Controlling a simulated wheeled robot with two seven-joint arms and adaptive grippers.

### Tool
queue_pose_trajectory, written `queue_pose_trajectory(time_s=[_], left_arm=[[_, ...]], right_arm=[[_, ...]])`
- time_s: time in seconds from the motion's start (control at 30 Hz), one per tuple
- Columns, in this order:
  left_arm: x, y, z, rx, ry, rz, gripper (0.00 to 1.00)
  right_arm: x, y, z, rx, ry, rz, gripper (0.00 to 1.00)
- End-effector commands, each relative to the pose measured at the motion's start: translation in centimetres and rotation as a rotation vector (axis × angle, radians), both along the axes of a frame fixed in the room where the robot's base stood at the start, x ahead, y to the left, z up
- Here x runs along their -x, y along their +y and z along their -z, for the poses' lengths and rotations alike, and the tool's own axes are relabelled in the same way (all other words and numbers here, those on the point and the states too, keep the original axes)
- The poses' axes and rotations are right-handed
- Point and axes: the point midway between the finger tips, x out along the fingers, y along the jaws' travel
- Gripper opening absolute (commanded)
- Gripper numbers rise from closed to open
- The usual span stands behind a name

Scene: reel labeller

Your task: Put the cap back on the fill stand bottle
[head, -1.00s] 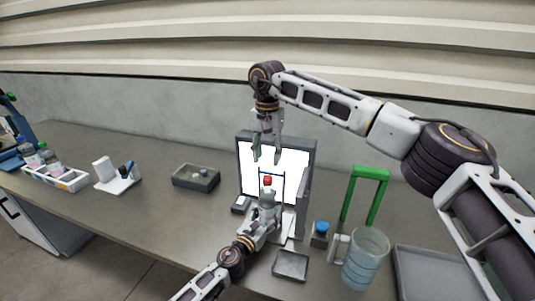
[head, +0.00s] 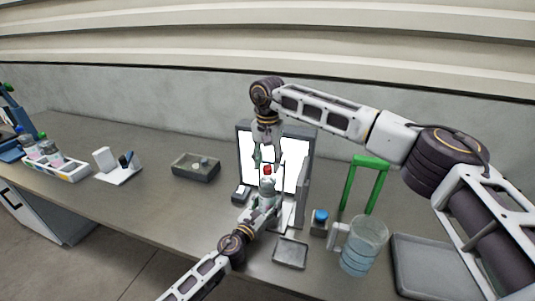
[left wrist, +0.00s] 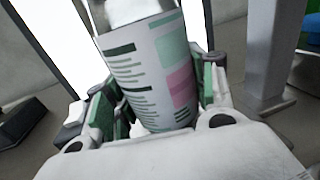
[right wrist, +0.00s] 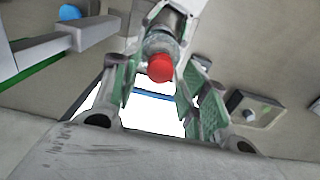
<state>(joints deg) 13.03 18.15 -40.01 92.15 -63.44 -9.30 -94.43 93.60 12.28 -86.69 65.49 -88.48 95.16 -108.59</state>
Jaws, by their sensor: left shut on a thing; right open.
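A small bottle (head: 267,186) with a red cap (head: 267,170) on top stands upright in my left gripper (head: 265,201), in front of the bright panel. My left gripper is shut around its body; the left wrist view shows its white label (left wrist: 150,75) with green and pink print between green pads. My right gripper (head: 267,160) points down just above the cap, open. In the right wrist view the cap (right wrist: 160,67) lies between the spread fingers, with no visible contact. Whether the cap is seated fully on the neck cannot be told.
A grey-framed bright panel (head: 306,180) stands close behind both grippers. To the right are a blue-topped item (head: 320,216), a green frame (head: 381,185), a clear jug (head: 363,248) and a grey tray (head: 430,262). A small flat tray (head: 290,253) lies in front.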

Motion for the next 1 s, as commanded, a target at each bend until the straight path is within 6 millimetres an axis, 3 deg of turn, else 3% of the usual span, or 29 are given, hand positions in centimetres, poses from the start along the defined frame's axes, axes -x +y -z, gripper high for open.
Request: queue_pose_trajectory(time_s=[0.2,0.53,0.87,1.0], left_arm=[[-0.01,0.0,-0.02,0.0,0.0,0.0,0.0],[-0.01,0.0,-0.02,0.0,0.0,0.0,0.0],[-0.01,0.0,-0.02,0.0,0.0,0.0,0.0],[-0.01,0.0,-0.02,0.0,0.0,0.0,0.0]], right_arm=[[0.06,-0.02,1.15,0.001,0.001,0.0,0.44],[0.04,-0.01,1.24,0.001,0.001,0.0,0.43],[0.04,-0.01,1.22,0.001,0.001,0.0,0.0],[0.04,-0.01,1.21,0.001,0.001,0.004,0.0]])
